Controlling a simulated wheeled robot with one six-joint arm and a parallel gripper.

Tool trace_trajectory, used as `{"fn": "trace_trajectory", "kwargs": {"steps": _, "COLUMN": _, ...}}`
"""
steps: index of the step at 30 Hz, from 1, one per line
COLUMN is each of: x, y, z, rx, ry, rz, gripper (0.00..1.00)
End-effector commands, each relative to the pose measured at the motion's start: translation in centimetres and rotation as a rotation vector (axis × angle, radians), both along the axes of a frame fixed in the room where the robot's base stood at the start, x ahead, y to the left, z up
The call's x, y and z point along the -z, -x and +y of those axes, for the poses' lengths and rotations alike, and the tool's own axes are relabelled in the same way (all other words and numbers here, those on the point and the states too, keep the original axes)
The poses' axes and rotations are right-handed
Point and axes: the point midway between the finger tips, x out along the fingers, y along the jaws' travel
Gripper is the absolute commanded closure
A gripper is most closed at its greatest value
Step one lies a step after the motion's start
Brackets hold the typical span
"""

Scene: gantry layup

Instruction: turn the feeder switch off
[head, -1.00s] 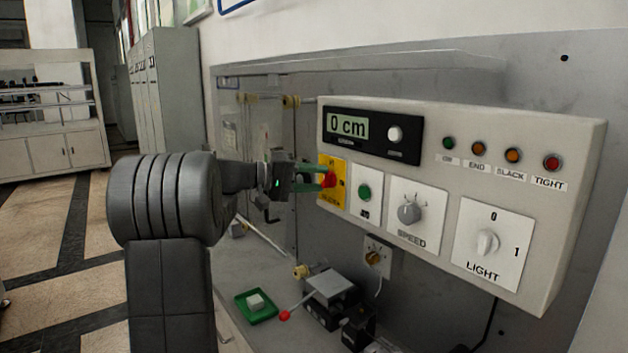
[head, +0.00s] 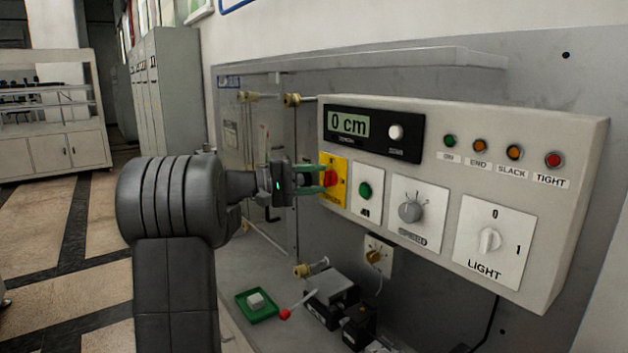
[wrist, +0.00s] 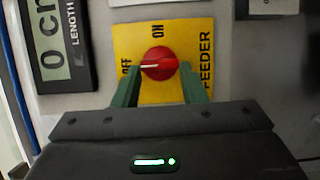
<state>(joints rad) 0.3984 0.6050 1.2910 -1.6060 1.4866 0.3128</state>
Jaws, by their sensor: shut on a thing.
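The feeder switch is a red knob (wrist: 159,66) on a yellow plate (wrist: 185,37) marked ON, OFF and FEEDER. In the wrist view the plate appears turned sideways, with ON at the top and OFF at the left. The knob's white pointer line points left, toward OFF. My gripper (wrist: 160,80) has its green fingers on either side of the knob and is shut on it. In the head view my gripper (head: 322,179) reaches the plate from the left, and its fingers partly cover the red knob (head: 331,178).
The control box has a display (head: 349,125) reading 0 cm, a green button (head: 365,190), a speed knob (head: 410,211) and a light switch (head: 489,240).

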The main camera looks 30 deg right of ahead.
Motion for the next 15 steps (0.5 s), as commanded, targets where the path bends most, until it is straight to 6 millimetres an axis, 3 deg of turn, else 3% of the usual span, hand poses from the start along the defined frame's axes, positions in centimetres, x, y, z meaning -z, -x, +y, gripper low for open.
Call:
{"fn": "trace_trajectory", "kwargs": {"steps": 4, "x": 0.02, "y": -0.04, "z": 0.02, "rx": -0.001, "ry": -0.001, "rz": 0.002, "gripper": 0.85}}
{"fn": "trace_trajectory", "kwargs": {"steps": 5, "x": 0.02, "y": -0.04, "z": 0.02, "rx": -0.001, "ry": -0.001, "rz": 0.002, "gripper": 0.56}}
{"fn": "trace_trajectory", "kwargs": {"steps": 7, "x": 0.03, "y": -0.04, "z": 0.02, "rx": -0.001, "ry": -0.001, "rz": 0.002, "gripper": 0.42}}
{"fn": "trace_trajectory", "kwargs": {"steps": 15, "x": 0.02, "y": -0.03, "z": 0.02, "rx": -0.001, "ry": 0.0, "rz": 0.0, "gripper": 0.4}}
